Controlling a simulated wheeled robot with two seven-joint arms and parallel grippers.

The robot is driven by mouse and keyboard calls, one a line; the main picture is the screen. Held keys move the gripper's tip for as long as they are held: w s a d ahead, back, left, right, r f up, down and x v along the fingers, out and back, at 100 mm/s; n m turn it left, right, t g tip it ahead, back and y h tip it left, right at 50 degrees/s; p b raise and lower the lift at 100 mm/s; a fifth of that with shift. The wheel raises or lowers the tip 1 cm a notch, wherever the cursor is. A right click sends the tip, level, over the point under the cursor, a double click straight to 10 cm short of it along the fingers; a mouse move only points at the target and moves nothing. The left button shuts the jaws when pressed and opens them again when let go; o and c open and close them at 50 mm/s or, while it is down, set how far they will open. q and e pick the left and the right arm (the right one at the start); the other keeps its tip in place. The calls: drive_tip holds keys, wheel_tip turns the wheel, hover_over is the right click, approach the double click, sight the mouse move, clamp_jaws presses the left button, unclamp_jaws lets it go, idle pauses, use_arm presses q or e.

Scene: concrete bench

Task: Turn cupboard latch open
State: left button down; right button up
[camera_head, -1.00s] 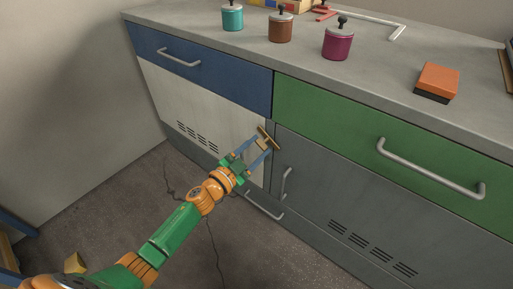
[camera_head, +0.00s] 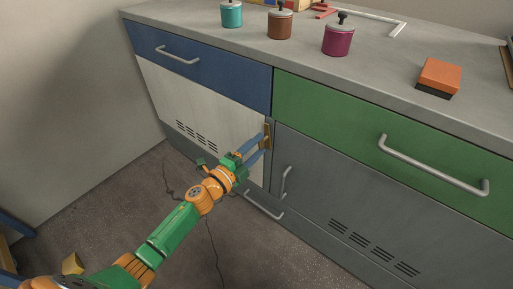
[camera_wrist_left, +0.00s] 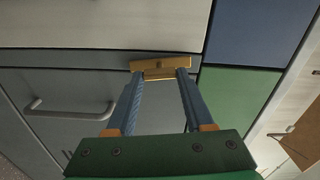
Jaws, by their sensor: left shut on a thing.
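The brass latch (camera_head: 267,131) sits at the seam between the white cupboard door (camera_head: 215,111) and the grey cupboard door (camera_head: 370,200). It stands close to upright in the head view. My left gripper (camera_head: 260,146) is shut on the latch, its two blue fingers reaching it from the lower left. In the left wrist view the latch (camera_wrist_left: 160,66) shows as a yellow bar, and the gripper's fingertips (camera_wrist_left: 160,76) hold its near part. Both doors look closed. My right gripper is not in view.
A blue drawer (camera_head: 215,75) and a green drawer (camera_head: 350,130) sit above the doors. The grey door's handle (camera_head: 285,182) is right of my gripper. Lidded pots, including a magenta one (camera_head: 337,41), and an orange block (camera_head: 439,75) stand on the countertop (camera_head: 390,60).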

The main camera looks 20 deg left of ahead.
use_arm(q)
drive_tip(key=shift+m, duration=0.6)
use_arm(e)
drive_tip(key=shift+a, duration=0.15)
use_arm(q)
drive_tip(key=shift+m, duration=0.3)
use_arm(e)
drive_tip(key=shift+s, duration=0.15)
use_arm(q)
drive_tip(key=shift+c, duration=1.8)
unclamp_jaws()
drive_tip(key=shift+o, duration=0.4)
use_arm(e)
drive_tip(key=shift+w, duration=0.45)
use_arm(q)
drive_tip(key=shift+s, duration=0.1)
drive_tip(key=v, duration=0.7)
drive_tip(key=shift+p, duration=0.45)
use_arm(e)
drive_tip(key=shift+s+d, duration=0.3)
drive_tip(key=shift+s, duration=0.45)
